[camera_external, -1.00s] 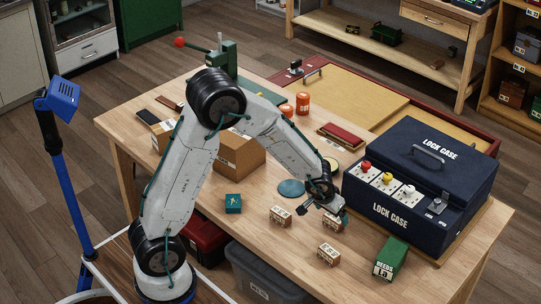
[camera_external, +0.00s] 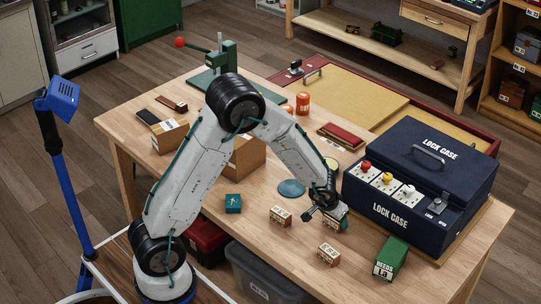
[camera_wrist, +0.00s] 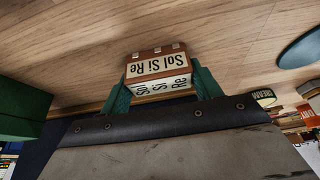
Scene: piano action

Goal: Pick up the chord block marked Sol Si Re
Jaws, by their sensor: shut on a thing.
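The chord block marked Sol Si Re (camera_wrist: 158,66) is a small brown and white block with black lettering. In the wrist view it sits between the two green fingers of my gripper (camera_wrist: 160,86), which is shut on it, with the lettering on two faces readable. In the external view my gripper (camera_external: 326,214) is low at the table's right part, left of the lock case, and partly hides the block. I cannot tell whether the block touches the table.
Two similar blocks stand close by, one to the left (camera_external: 280,216) and one in front (camera_external: 328,254). The dark blue lock case (camera_external: 425,185) is at the right, with a green box (camera_external: 391,258) in front of it. A blue-grey disc (camera_external: 291,188) lies behind the blocks.

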